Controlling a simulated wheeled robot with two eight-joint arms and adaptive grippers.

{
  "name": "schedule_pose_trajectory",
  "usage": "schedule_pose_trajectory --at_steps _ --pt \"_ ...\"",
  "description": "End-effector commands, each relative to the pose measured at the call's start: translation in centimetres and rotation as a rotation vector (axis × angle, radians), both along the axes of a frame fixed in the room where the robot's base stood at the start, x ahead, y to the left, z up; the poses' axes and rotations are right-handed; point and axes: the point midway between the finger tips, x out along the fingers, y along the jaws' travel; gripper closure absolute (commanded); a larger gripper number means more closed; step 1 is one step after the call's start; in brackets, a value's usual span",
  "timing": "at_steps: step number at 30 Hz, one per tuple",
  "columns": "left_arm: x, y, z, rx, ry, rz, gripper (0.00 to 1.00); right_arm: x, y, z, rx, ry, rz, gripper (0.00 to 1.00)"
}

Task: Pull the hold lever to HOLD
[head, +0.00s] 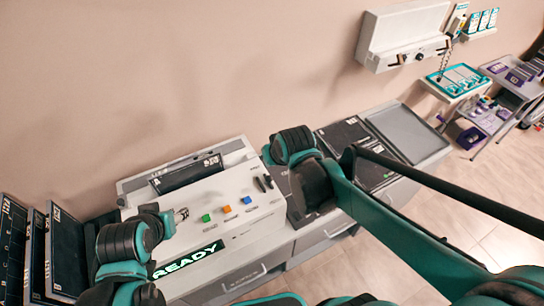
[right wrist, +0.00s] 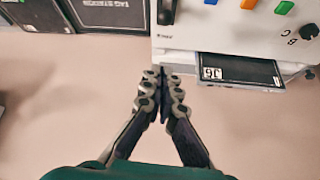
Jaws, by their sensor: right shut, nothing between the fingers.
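The console (head: 226,190) is a pale sloped panel with a green READY display (head: 187,259). In the right wrist view a black lever (right wrist: 166,12) stands at the console's edge, cut off by the top of the picture. My right gripper (right wrist: 165,75) is shut and empty, with its fingertips below that lever and apart from it. In the head view my right arm hides it.
Green (head: 206,218), orange (head: 227,209) and blue (head: 247,200) buttons line the panel. A black slate (right wrist: 240,70) juts from the console in the right wrist view. A grey tray (head: 405,130) lies to the right, and dark folders (head: 65,245) stand at the left.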

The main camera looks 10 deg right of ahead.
Motion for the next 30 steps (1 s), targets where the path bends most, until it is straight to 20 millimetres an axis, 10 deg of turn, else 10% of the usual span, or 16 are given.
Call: schedule_pose_trajectory --at_steps 23,30 --pt "0.0 0.0 0.0 0.0 0.0 0.0 0.5 -1.2 -0.2 1.9 0.0 0.0 0.0 1.0" --pt "0.0 0.0 -2.8 0.0 0.0 0.0 0.5 -3.2 -1.6 -0.5 -0.004 -0.008 -0.02 1.0"
